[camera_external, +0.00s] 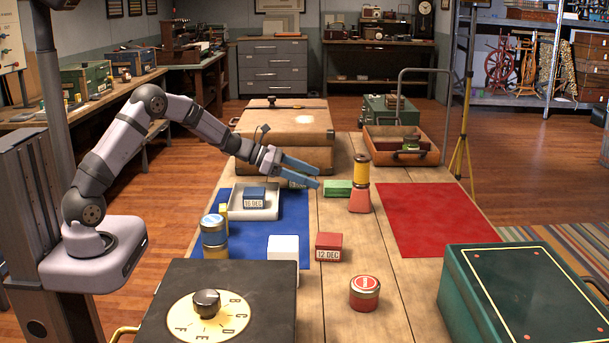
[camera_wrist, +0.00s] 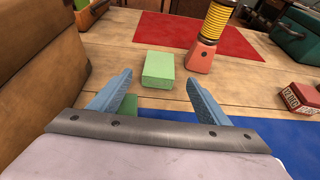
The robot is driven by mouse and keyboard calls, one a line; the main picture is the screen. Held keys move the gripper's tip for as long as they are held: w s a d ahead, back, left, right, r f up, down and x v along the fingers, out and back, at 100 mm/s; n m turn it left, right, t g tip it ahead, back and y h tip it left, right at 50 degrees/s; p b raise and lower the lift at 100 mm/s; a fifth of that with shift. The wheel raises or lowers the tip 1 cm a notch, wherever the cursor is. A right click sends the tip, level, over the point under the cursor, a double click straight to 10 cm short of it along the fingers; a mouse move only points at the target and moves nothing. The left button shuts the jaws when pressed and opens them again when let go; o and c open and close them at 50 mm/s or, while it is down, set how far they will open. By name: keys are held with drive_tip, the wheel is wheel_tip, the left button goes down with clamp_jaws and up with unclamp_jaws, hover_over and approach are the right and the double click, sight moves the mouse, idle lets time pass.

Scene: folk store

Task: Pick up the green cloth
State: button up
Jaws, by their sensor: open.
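A light green, block-shaped item (camera_external: 338,188) lies on the wooden table, left of the yellow and orange cylinder. It may be the green cloth, but I see no clear folds. It also shows in the wrist view (camera_wrist: 158,68), ahead of and between my fingertips. My gripper (camera_external: 318,177) is open with blue fingers, empty, just left of this item. In the wrist view my gripper (camera_wrist: 160,80) has its fingers spread apart. A second green thing (camera_wrist: 128,104) is partly hidden behind the left finger; I cannot tell what it is.
The yellow and orange cylinder (camera_external: 360,185) stands upright close to the green item. A large tan case (camera_external: 285,132) is behind my gripper. A white tray (camera_external: 238,214) with a blue block rests on the blue mat (camera_external: 262,245). The red mat (camera_external: 440,220) is clear.

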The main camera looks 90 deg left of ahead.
sight(329, 183)
drive_tip(key=shift+x, duration=0.8)
drive_tip(key=shift+w, duration=0.1)
drive_tip(key=shift+p+x, duration=0.55)
drive_tip(key=shift+x, duration=2)
drive_tip(key=shift+f, duration=0.15)
drive_tip(key=c, duration=1.1)
